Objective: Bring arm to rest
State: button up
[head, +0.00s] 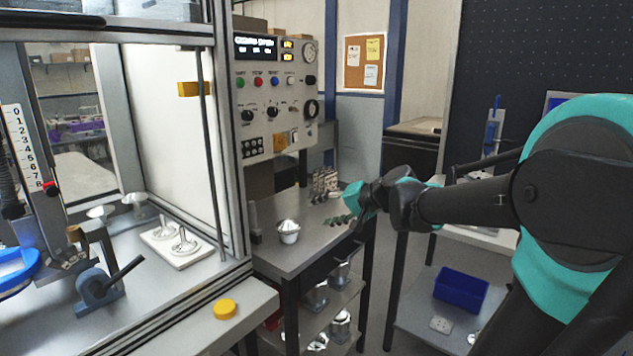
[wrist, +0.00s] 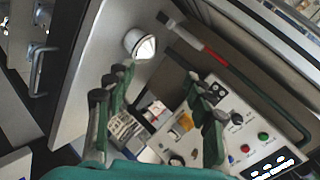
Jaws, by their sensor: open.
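My arm (head: 465,202) reaches from the right of the head view toward the metal side table. My gripper (head: 338,220) is over the right side of that table (head: 318,238), its fingers pointing left. In the wrist view my gripper's green-and-black fingers (wrist: 160,115) stand apart with nothing held between them. A small grey cup with a shiny metal part in it (head: 288,230) stands on the table, left of my gripper and apart from it. The cup also shows in the wrist view (wrist: 140,44), beyond the fingers.
A control panel (head: 275,95) rises behind the table. A metal fixture (head: 325,184) stands at the table's back, close to my gripper. A framed enclosure (head: 228,150) is at left, with a white plate (head: 178,245) inside. A blue bin (head: 461,289) sits on a lower shelf at right.

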jog(key=s+d+f+n+g+h, duration=0.1)
jog(key=s+d+f+h, duration=0.3)
jog(key=s+d+f, duration=0.4)
jog(key=s+d+f+n+g+h, duration=0.2)
jog(key=s+d+f+h, duration=0.3)
jog(key=s+d+f, duration=0.4)
jog(key=s+f, duration=0.3)
jog(key=f, duration=0.4)
jog(key=shift+f+h, duration=0.2)
jog(key=shift+h, duration=0.1)
jog(key=shift+a, duration=0.1)
